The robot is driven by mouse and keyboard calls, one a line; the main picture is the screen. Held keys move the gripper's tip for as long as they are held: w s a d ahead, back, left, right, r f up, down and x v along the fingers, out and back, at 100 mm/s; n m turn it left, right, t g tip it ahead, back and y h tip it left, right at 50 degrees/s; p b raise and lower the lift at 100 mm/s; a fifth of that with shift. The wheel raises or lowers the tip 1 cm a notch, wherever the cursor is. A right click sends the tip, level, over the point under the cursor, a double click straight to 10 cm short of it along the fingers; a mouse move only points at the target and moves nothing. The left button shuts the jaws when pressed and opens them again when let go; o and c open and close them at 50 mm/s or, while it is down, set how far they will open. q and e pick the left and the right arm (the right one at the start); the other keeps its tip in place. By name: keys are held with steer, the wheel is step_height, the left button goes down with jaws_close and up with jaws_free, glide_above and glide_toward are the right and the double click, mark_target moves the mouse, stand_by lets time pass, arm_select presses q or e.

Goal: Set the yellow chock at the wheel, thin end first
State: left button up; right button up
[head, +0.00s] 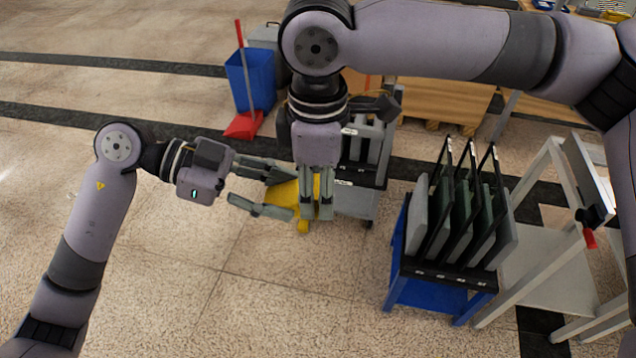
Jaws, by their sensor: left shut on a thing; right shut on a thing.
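The yellow chock (280,196) is low over or on the tiled floor, left of a small grey cart (354,203). My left gripper (290,193) reaches in from the left and is shut on the chock, one finger on each side. My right gripper (317,213) points down in front of the chock, its fingers close together with yellow showing between them, and is shut on it too. The fingers hide much of the chock, and I cannot tell which end is thin. A small caster wheel (368,224) shows under the cart's front right corner; the wheel nearest the chock is hidden.
A blue rack (400,262) holding grey and green panels stands right of the cart, beside a grey metal frame (517,275). A blue bin (250,80) and a red dustpan (243,125) stand behind. The front floor is clear.

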arm_select(q)
steer(key=shift+s, duration=0.1)
arm_select(e)
steer(key=shift+w, duration=0.1)
steer(key=shift+c, duration=1.2)
arm_select(q)
steer(key=o, duration=1.3)
arm_select(e)
steer(key=shift+c, duration=0.8)
